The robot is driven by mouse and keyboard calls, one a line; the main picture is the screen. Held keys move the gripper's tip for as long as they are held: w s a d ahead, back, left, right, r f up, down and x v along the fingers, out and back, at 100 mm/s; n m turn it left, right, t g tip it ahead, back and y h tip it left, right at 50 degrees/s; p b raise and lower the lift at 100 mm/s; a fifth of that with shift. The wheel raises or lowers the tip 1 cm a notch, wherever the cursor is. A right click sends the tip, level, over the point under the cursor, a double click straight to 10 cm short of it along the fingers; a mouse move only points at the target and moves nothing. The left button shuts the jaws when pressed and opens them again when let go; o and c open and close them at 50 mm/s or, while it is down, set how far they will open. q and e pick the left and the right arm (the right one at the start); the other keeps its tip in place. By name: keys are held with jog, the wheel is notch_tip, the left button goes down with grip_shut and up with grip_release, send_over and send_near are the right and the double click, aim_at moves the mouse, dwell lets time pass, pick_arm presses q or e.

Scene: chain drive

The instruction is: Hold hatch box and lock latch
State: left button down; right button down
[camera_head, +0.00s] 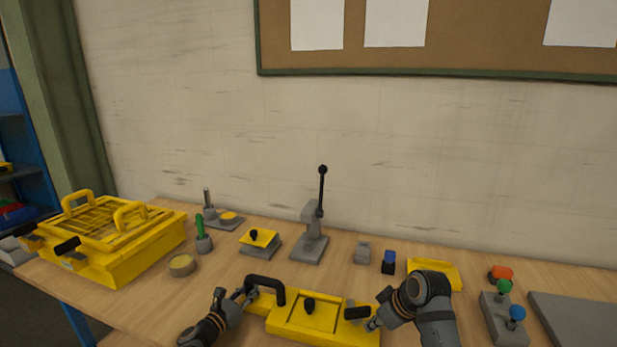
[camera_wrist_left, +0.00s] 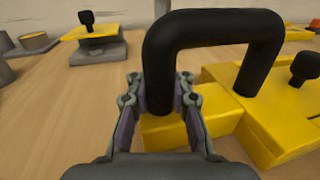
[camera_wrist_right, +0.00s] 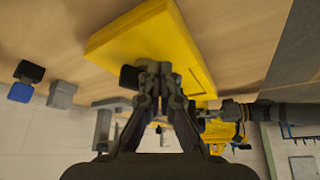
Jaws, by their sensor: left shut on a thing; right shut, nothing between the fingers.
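The yellow hatch box (camera_head: 285,325) lies at the front middle of the table. It has a black arched handle (camera_head: 268,282) at its left end and a black knob (camera_head: 308,305) on its lid. A black latch grip (camera_head: 357,312) is at its right end. My left gripper (camera_head: 250,293) is shut on the handle's left leg, with a finger on each side of it in the left wrist view (camera_wrist_left: 160,110). My right gripper (camera_head: 372,323) is shut and empty close beside the latch grip (camera_wrist_right: 130,77). Whether they touch is unclear.
A large yellow crate (camera_head: 120,260) stands at the left. A button panel (camera_head: 500,315) and grey plate (camera_head: 580,320) lie at the right.

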jog(key=shift+w+a, duration=0.2)
jog(key=shift+w, duration=0.4)
dwell(0.6)
jog(key=shift+d, duration=0.2)
jog(key=shift+w+d, duration=0.45)
jog(key=shift+d, duration=0.2)
jog(key=shift+w+d, duration=0.4)
jog(key=shift+w, duration=0.15)
jog(key=shift+w+d, duration=0.1)
jog(key=shift+w, duration=0.05)
dwell(0.6)
